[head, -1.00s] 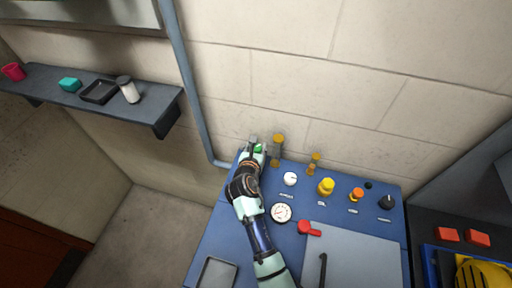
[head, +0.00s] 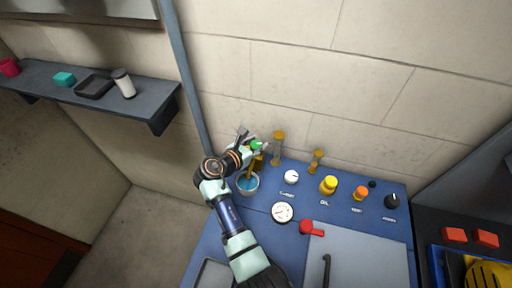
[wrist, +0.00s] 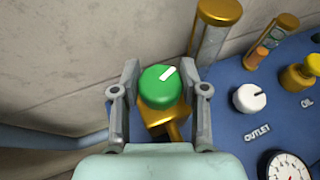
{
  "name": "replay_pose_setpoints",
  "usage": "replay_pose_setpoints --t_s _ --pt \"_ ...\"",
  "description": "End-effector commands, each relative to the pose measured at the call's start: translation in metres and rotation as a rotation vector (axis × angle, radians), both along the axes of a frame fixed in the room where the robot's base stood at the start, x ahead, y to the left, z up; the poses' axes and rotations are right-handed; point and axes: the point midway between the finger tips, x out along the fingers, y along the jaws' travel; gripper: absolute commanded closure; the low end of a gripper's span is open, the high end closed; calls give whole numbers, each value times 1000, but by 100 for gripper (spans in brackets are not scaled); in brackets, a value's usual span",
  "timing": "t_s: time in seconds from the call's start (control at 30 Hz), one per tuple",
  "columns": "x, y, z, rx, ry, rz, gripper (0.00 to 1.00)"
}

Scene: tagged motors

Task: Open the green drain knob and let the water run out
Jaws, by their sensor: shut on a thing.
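The green drain knob (head: 257,145) sits on a gold fitting at the back left of the blue panel. In the wrist view the knob (wrist: 158,90) lies between the two grey fingers, its white mark slanting to the upper right. My gripper (wrist: 159,100) is shut on it from both sides. In the head view my gripper (head: 252,146) partly covers the knob and fitting. A pale round cup (head: 248,191) with blue liquid in it stands below the gold fitting. I cannot tell whether water is flowing.
Two gold-capped sight glasses (head: 278,148) stand just right of the knob. A white outlet knob (head: 291,177), a yellow oil knob (head: 328,185) and a pressure gauge (head: 282,212) are farther right. A red lever (head: 311,228) is nearer. A pipe (head: 187,75) runs down the wall at left.

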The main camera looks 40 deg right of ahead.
Motion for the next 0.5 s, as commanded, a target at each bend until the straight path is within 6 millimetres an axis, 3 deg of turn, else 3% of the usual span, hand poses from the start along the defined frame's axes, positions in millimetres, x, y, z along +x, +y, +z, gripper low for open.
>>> replay_pose_setpoints --t_s 0.5 --pt "1 0 -4 0 0 -312 92"
